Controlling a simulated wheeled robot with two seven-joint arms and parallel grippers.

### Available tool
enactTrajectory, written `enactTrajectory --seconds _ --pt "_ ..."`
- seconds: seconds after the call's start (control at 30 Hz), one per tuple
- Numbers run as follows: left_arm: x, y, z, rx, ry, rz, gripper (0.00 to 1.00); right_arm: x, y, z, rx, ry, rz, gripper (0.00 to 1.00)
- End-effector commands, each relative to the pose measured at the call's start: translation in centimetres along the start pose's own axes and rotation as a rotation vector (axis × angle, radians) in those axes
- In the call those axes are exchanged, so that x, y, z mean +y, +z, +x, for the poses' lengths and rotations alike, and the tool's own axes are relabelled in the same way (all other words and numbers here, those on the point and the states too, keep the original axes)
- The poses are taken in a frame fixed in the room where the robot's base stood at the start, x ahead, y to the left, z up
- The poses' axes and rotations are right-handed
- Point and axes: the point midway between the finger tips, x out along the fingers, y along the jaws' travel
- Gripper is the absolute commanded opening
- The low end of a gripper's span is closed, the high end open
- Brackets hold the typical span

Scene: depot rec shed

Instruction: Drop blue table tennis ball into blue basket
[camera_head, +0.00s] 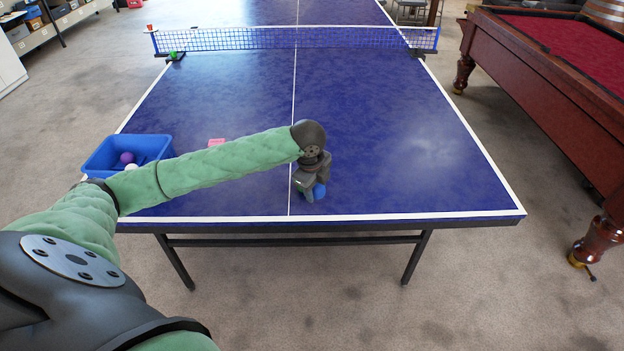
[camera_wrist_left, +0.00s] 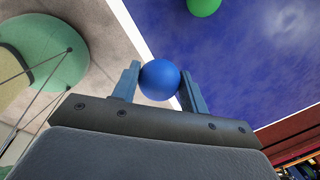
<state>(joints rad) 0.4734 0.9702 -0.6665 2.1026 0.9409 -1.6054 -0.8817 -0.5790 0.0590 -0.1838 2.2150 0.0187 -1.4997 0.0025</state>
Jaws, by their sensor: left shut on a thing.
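The blue table tennis ball (camera_head: 319,191) is between the fingers of my left gripper (camera_head: 311,192), over the near part of the blue table. In the left wrist view the ball (camera_wrist_left: 159,80) sits between the two fingertips of the shut gripper (camera_wrist_left: 160,88). I cannot tell how high it is above the tabletop. The blue basket (camera_head: 98,152) stands on the table's near left corner, left of the gripper. A purple ball (camera_head: 127,157) and a white ball (camera_head: 131,167) are in it. My left forearm hides part of the basket's near right side. My right gripper is out of view.
The tennis table (camera_head: 400,140) is mostly clear, with a net (camera_head: 290,38) across it. A small pink block (camera_head: 216,142) lies behind my forearm. A green ball (camera_wrist_left: 203,5) shows near the gripper in the left wrist view. A pool table (camera_head: 530,70) stands at right.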

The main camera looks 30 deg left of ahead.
Motion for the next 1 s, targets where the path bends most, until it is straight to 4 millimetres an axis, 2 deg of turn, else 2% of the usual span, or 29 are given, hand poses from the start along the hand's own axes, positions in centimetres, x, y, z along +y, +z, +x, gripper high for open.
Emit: enactTrajectory --seconds 0.27,0.8,1.0 --pt "1.4 -2.6 3.0 -0.052 0.007 -0.297 0.22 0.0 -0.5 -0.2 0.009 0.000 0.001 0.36" --pt "4.9 -9.3 10.4 -0.203 0.001 -1.130 0.22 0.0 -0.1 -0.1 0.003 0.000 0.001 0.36" --pt "5.9 -11.1 12.2 -0.247 -0.003 -1.358 0.22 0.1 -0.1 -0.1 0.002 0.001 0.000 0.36"
